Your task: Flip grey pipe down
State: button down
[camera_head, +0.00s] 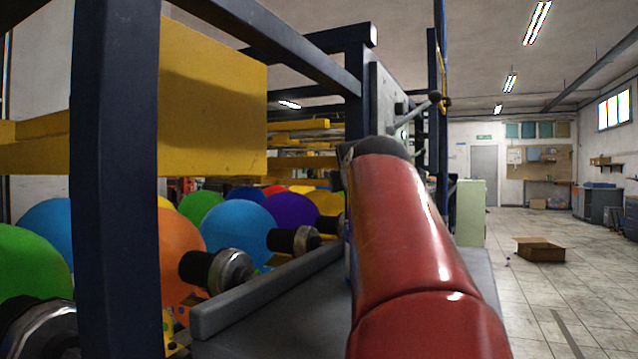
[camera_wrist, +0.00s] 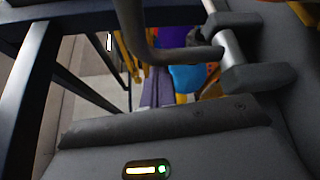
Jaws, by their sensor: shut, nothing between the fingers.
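A thin grey pipe shows in the wrist view (camera_wrist: 150,48); it comes down from the top edge and bends to the right toward a short metal bar with dark grey blocks. In the head view a thin grey lever (camera_head: 420,105) with a dark round knob sticks out from the machine's side panel, just above the end of my red arm; I cannot tell whether it is the same part. My gripper (camera_wrist: 165,118) shows as a dark grey body low in the wrist view. It is shut and empty, apart from the pipe. The arm hides its fingers in the head view.
Dark blue frame posts (camera_head: 115,180) and a yellow beam (camera_head: 215,100) stand close on the left. Several coloured balloons (camera_head: 240,230) and metal rollers (camera_head: 232,270) sit behind them. A cardboard box (camera_head: 540,252) lies on the open tiled floor at right.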

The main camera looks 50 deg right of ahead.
jog(key=b+v, duration=0.1)
jog(key=v, duration=0.6)
jog(key=shift+s, duration=0.25)
jog(key=shift+a, duration=0.15)
